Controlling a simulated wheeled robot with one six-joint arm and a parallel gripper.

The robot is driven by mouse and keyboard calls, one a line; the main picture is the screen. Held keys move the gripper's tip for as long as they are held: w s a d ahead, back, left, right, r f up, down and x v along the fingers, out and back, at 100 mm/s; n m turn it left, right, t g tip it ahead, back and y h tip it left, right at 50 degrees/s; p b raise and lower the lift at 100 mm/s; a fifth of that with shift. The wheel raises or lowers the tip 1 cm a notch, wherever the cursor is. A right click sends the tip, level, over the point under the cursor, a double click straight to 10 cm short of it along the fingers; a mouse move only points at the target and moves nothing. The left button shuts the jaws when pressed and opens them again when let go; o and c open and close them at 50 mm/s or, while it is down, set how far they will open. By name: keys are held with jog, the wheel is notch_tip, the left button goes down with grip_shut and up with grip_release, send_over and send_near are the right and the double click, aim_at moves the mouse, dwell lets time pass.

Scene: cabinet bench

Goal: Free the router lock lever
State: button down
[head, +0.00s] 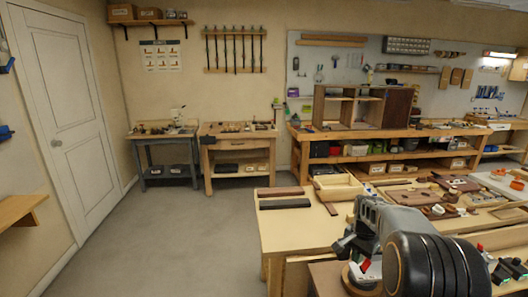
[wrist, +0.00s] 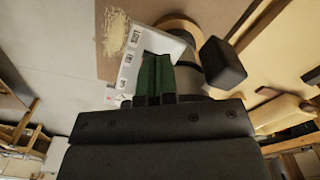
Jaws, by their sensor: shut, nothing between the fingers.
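In the wrist view, the two green fingers of my gripper (wrist: 156,62) are together with nothing visible between them. They reach over a white piece with dark printed marks (wrist: 135,62). Just right of the fingers is a dark grey rounded body with a black block-shaped knob (wrist: 222,62); this seems to be part of the router. A curved wooden rim (wrist: 182,24) shows behind it. I cannot make out the lock lever for certain, nor whether the fingers touch anything. In the head view, my arm covers much of this spot, and a small red part (head: 366,264) shows beside it.
The workbench (head: 285,232) holds dark and brown wood strips (head: 284,203) at its left. Wooden parts and tools crowd its right side. Pale sawdust (wrist: 114,35) lies near the fingers in the wrist view. The floor (head: 180,240) left of the bench is clear.

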jog(key=shift+a+r+p, duration=0.35)
jog(key=shift+r, duration=0.25)
notch_tip(320, 180, up, 7)
jog(key=p, duration=0.5)
dwell(0.3)
